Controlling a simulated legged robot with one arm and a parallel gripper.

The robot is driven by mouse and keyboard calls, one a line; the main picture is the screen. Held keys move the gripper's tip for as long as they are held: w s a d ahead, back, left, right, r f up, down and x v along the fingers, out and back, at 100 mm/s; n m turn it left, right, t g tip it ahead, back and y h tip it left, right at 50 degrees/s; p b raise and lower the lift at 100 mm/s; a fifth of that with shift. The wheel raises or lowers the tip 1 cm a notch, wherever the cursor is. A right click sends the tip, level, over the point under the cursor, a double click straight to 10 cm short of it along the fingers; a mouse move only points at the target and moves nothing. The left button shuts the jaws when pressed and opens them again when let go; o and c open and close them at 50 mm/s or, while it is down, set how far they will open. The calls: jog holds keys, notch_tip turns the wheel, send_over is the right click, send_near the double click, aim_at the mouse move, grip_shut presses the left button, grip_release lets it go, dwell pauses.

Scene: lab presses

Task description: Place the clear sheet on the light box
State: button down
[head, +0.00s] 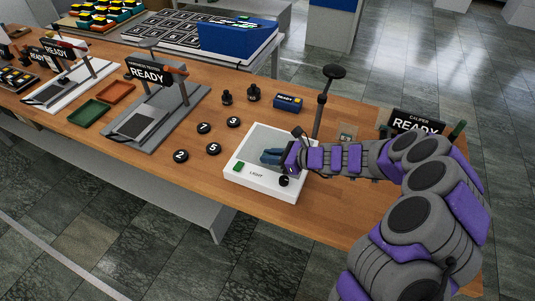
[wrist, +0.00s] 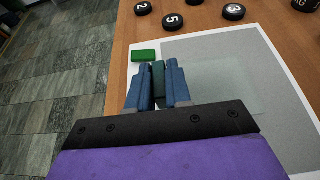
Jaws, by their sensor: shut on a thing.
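The light box (head: 262,184) is a white slab with a grey panel, a green button and a black knob, lying on the wooden bench. In the wrist view its grey panel (wrist: 235,45) fills the right side. My gripper (head: 268,157) is low over the panel. In the wrist view its blue fingers (wrist: 159,80) are shut on a dark green piece between them, seemingly the edge of the clear sheet. The clear sheet (wrist: 225,88) shows as a faint, paler rectangle over the panel, right of the fingers. I cannot tell whether it touches the panel.
Several black numbered discs (head: 213,149) lie left of the light box. A hardness tester (head: 150,110) stands farther left. A blue READY box (head: 288,103) and a dark post (head: 322,105) stand behind. A caliper sign (head: 415,121) is at the right, near my arm.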

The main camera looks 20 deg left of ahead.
aim_at(277, 146)
jog(key=w, duration=0.2)
jog(key=shift+w+a+f, duration=0.1)
jog(key=shift+w+a, duration=0.15)
jog(key=shift+w, duration=0.15)
jog(key=shift+w+d+r+b, duration=0.15)
jog(key=shift+w+d+b, duration=0.05)
jog(key=shift+w+d, duration=0.25)
jog(key=shift+w+d+r+b, duration=0.15)
jog(key=shift+w+d, duration=0.15)
jog(key=shift+d, duration=0.15)
jog(key=shift+w+a, duration=0.1)
jog(key=shift+a, duration=0.15)
jog(key=a+f, duration=0.1)
jog(key=a+f+b, duration=0.1)
jog(key=f, duration=0.1)
jog(key=a+f, duration=0.1)
jog(key=shift+f+b, duration=0.15)
jog(key=shift+b, duration=0.25)
jog(key=shift+d, duration=0.3)
jog(key=c, duration=1.2)
grip_release()
jog(key=shift+v, duration=1.1)
jog(key=shift+o, duration=0.7)
jog(key=shift+w+f, duration=0.1)
jog(key=shift+x, duration=0.8)
jog(key=p+v, duration=0.3)
jog(key=v, duration=0.8)
jog(key=shift+d+r, duration=0.3)
jog(key=shift+d, duration=0.15)
